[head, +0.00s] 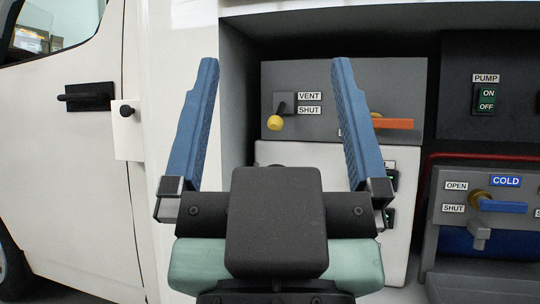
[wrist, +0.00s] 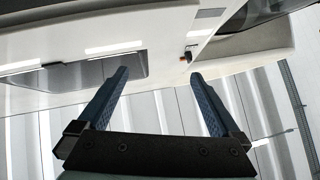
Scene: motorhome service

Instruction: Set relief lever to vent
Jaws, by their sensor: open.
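The relief lever (head: 276,120) is a dark arm with a yellow knob, on a grey panel in the head view. It angles down and left from its pivot, beside the VENT label (head: 310,97) and the SHUT label (head: 309,110). My gripper (head: 273,72) is open and empty, its two blue fingers raised, with the lever seen between them. In the wrist view my gripper (wrist: 156,75) is also open, with nothing between the fingers. I cannot make out the lever there.
An orange handle (head: 388,123) sits right of the lever, partly behind the right finger. Further right are a pump switch (head: 487,97) and a blue-handled COLD valve (head: 502,206). The recess wall and white van door (head: 70,150) lie left.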

